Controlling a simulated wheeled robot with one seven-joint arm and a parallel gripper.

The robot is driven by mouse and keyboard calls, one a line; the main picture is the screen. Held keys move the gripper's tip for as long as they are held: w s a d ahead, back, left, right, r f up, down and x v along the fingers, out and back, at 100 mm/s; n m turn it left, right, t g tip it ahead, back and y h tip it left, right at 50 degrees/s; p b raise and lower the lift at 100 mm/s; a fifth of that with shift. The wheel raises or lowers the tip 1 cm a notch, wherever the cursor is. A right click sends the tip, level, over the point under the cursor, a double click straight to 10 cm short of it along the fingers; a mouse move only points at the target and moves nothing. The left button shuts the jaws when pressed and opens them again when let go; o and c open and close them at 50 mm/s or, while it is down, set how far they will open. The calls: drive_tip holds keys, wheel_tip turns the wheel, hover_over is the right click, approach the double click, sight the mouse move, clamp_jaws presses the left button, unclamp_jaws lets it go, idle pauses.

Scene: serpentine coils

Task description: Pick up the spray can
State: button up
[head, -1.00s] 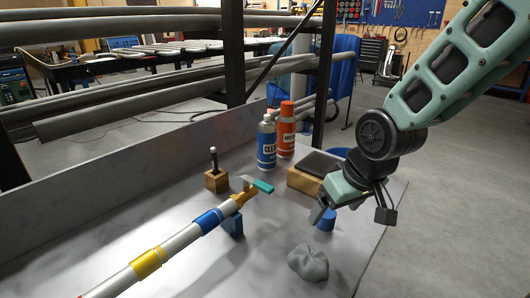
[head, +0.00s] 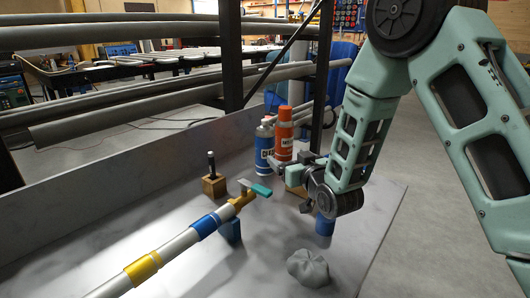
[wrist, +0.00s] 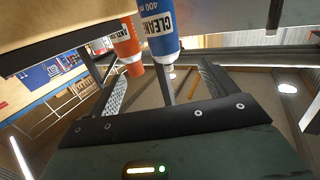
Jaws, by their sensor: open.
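Two upright cans stand close together at the back of the grey tabletop (head: 190,262). The blue can (head: 264,148), marked CLEAN, is at the left. The orange-red can (head: 284,135) is just behind it at the right. Both also show in the wrist view, the blue can (wrist: 158,28) near the top centre and the orange can (wrist: 126,44) beside it at the left. My gripper (head: 290,180) is in front and to the right of the cans. In the wrist view my gripper (wrist: 165,85) is open and empty, with the blue can ahead between the spread fingers.
A wooden block with an upright dark tool (head: 213,180) stands left of the cans. A grey crumpled cloth (head: 308,268) and blue cylinder (head: 324,225) are at the right.

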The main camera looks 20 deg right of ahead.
sight(269, 140)
drive_tip(key=shift+t, duration=0.4)
drive_tip(key=w+p, duration=0.1)
drive_tip(key=w, duration=0.2)
drive_tip(key=w+a+p, duration=0.1)
drive_tip(key=w, duration=0.3)
drive_tip(key=w+a+p, duration=0.1)
drive_tip(key=w, duration=0.3)
drive_tip(key=shift+a+r, duration=0.1)
drive_tip(key=shift+r, duration=0.15)
drive_tip(key=shift+w+a+f+p, duration=0.15)
drive_tip(key=shift+w+p, duration=0.25)
drive_tip(key=shift+w, duration=0.65)
drive_tip(key=shift+w+a+f+p, duration=0.15)
drive_tip(key=shift+w+p, duration=0.3)
drive_tip(key=shift+w, duration=0.65)
drive_tip(key=shift+w+a+p, duration=0.25)
drive_tip(key=shift+w+p, duration=0.15)
drive_tip(key=shift+w, duration=0.65)
drive_tip(key=c, duration=1.4)
